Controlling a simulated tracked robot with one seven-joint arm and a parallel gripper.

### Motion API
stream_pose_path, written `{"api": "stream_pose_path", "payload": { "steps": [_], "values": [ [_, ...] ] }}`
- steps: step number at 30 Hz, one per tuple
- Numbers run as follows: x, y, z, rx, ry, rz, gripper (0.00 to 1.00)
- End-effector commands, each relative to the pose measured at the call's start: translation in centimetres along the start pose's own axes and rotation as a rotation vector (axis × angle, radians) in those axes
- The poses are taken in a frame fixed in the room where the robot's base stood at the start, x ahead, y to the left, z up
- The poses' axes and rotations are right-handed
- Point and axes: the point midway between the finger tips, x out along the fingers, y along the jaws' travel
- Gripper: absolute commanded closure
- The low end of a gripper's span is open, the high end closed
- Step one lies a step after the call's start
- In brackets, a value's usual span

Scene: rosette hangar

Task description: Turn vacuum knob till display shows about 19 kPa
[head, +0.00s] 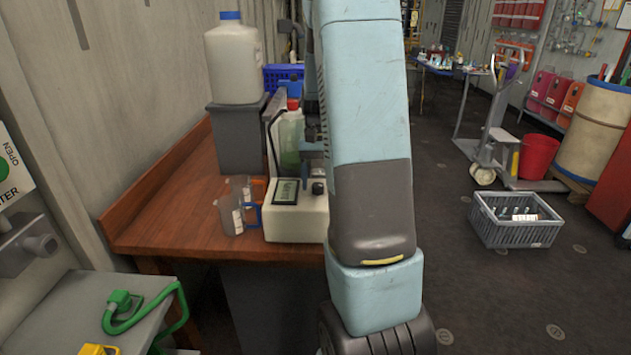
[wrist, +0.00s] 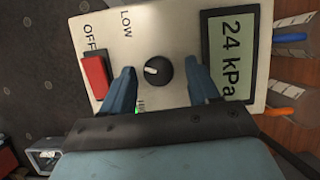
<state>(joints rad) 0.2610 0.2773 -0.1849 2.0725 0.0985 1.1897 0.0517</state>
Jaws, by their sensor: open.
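The vacuum unit (head: 290,222) is a cream box on the wooden bench, partly hidden behind my arm in the head view. In the wrist view its face shows a black round knob (wrist: 158,72) with a white pointer mark. The display (wrist: 231,58) reads 24 kPa. A red switch (wrist: 94,77) sits by the word OFF, with LOW printed nearby. My gripper (wrist: 160,82) is open, with one blue finger on each side of the knob and visible gaps between. Whether the fingertips touch the panel is unclear.
A clear jug (head: 231,215) stands left of the unit. A large jug with a blue cap (head: 234,60) stands on a grey bin (head: 238,135) behind. A green bottle (head: 291,138) is close behind the unit. A grey crate (head: 515,228) sits on the floor at right.

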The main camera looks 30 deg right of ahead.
Motion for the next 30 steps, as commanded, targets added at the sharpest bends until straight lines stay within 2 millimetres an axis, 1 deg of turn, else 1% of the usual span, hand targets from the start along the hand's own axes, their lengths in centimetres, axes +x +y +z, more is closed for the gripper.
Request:
{"api": "stream_pose_path", "payload": {
  "steps": [5,15,19,24,30],
  "values": [
    [-2.2,0.0,-0.1,0.0,0.004,0.0,0.4],
    [-8.8,-0.1,-0.2,0.0,0.004,-0.001,0.4],
    [-11.0,-0.1,-0.2,0.0,0.003,-0.001,0.4],
    [-12.8,-0.1,-0.2,0.0,0.001,0.0,0.4],
    [-13.5,-0.1,-0.2,0.0,0.001,0.0,0.4]
  ]
}}
